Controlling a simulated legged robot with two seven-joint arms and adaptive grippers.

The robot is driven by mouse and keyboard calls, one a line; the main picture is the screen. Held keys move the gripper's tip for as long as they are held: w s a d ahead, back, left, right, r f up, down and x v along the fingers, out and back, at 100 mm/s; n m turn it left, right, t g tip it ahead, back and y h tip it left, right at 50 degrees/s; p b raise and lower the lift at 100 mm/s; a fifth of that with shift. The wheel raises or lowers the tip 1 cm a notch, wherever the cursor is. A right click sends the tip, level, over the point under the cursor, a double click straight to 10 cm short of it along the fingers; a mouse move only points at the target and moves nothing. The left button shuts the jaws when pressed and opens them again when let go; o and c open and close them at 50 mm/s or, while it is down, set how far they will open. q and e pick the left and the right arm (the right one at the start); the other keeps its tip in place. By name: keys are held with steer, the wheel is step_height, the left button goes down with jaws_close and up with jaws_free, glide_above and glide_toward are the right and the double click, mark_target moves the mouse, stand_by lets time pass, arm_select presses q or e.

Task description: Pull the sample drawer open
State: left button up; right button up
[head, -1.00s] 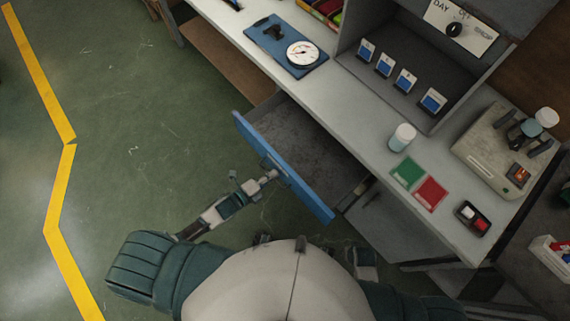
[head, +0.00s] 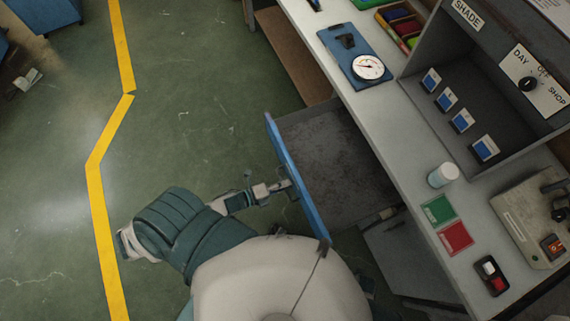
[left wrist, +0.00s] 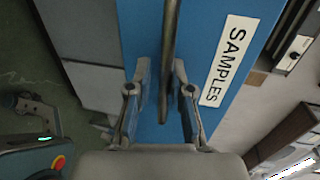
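The sample drawer stands well out of the workbench; its blue front (head: 299,180) and bare grey inside (head: 335,165) show in the head view. In the left wrist view, a white SAMPLES label (left wrist: 228,60) is on the blue front. My left gripper (head: 286,188) is at the drawer's handle. In the left wrist view, my left gripper's fingers (left wrist: 161,72) are apart, one on each side of the dark handle bar (left wrist: 169,35). A gap shows left of the bar; contact on the right is unclear. My right gripper is not visible.
The bench top (head: 405,140) carries a blue board with a gauge (head: 367,68), a white-capped jar (head: 443,175), green and red cards (head: 455,237) and a light machine (head: 525,220). Green floor (head: 180,130) with a yellow line (head: 98,190) is clear left of the drawer.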

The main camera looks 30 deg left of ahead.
arm_select(q)
steer(key=shift+w+r, duration=0.1)
stand_by(0.3)
steer(key=v, duration=1.2)
